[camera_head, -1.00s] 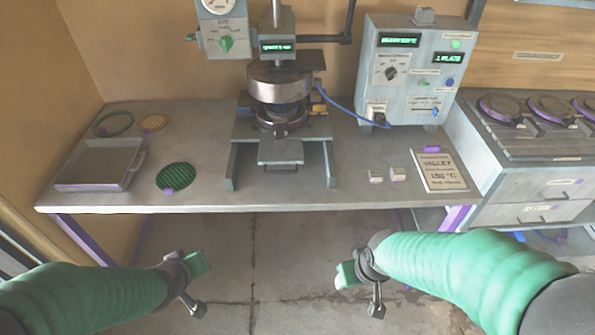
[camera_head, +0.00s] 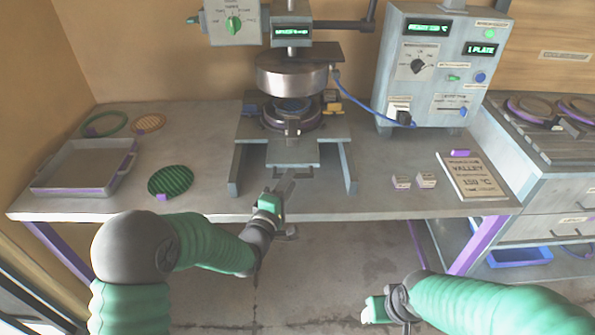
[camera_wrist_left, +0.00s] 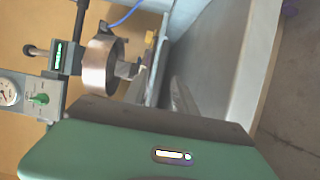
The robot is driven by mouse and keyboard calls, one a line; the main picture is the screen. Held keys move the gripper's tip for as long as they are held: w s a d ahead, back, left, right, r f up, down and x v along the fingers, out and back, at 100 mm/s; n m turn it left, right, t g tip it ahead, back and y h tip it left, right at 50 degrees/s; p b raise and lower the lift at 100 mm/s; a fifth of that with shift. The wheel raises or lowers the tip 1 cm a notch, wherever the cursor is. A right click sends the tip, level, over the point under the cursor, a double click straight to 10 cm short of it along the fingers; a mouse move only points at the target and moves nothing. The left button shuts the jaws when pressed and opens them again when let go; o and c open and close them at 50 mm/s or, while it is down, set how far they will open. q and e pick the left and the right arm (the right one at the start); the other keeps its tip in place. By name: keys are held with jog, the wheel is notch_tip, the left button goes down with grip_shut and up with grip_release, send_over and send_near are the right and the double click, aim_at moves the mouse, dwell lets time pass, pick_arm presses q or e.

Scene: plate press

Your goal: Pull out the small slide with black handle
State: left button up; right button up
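The small slide (camera_head: 293,150) is a flat grey plate at the front of the press, low between two frame legs. Its dark handle (camera_head: 308,172) shows at its front edge, partly hidden by my gripper. My left gripper (camera_head: 284,188) is just in front of and below the handle, over the table's front edge. Whether it touches the handle cannot be made out, nor how far its fingers are apart. My right gripper (camera_head: 376,308) is low, in front of the table, away from the slide.
The press (camera_head: 291,80) stands above the slide. A grey tray (camera_head: 85,180) and a green round grid (camera_head: 170,181) lie at left. Two small blocks (camera_head: 413,181), a sign (camera_head: 472,178) and a control box (camera_head: 436,70) are at right. The table (camera_head: 210,150) is clear beside the press.

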pick_arm(q)
jog(key=x, duration=0.5)
jog(key=shift+w+d, duration=0.4)
jog(key=shift+w, duration=0.05)
jog(key=shift+s+a, duration=0.1)
jog(key=shift+a, duration=0.05)
jog(key=c, duration=0.7)
grip_shut()
